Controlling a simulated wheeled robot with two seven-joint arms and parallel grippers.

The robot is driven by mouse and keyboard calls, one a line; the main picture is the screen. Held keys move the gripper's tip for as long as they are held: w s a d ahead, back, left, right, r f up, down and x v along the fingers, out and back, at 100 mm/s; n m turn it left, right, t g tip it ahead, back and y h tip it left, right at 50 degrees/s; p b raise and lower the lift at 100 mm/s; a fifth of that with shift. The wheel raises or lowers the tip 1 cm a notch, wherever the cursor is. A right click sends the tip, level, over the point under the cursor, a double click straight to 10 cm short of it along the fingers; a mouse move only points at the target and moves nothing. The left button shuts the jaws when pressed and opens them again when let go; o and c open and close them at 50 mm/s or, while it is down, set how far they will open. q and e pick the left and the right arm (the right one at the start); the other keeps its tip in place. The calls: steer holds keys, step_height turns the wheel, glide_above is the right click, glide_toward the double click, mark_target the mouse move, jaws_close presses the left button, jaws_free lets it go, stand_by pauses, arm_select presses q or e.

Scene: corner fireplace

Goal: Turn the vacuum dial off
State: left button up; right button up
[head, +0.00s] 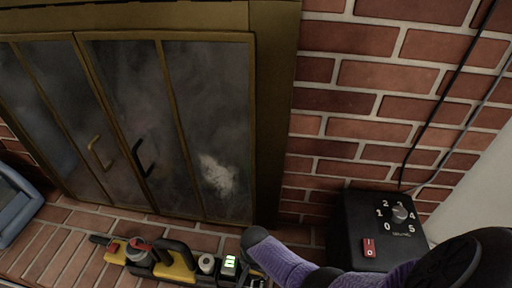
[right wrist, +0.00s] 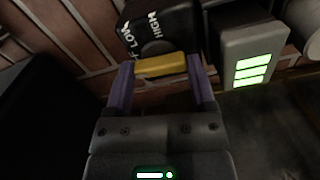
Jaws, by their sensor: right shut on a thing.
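The yellow-and-black vacuum (head: 178,268) lies on the brick hearth at the bottom of the head view, with a red and grey round part on its left. The right wrist view shows a black dial housing (right wrist: 165,22) marked LOW and HIGH, with a yellow grip bar (right wrist: 160,65) in front of it. My right gripper (right wrist: 160,72) is shut on this yellow bar, a purple finger at each side. In the head view my right arm comes in from the right and hides the dial. A grey block with lit green bars (right wrist: 252,70) sits beside the dial. My left gripper is out of view.
A brass-framed glass fireplace (head: 205,130) stands behind the hearth. A black control box (head: 350,215) with a numbered knob (head: 400,213) and red switch (head: 369,247) stands at the right, close behind my arm. A blue-grey object (head: 15,205) is at the left edge.

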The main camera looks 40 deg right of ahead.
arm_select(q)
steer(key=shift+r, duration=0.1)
arm_select(e)
steer(key=shift+n, duration=0.5)
steer(key=o, duration=1.2)
arm_select(q)
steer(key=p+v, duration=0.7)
steer(key=p, duration=0.1)
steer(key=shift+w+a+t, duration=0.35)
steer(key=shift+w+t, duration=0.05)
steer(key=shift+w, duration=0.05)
arm_select(e)
step_height(320, 180, up, 10)
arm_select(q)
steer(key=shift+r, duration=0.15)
arm_select(e)
steer(key=shift+f, duration=0.1)
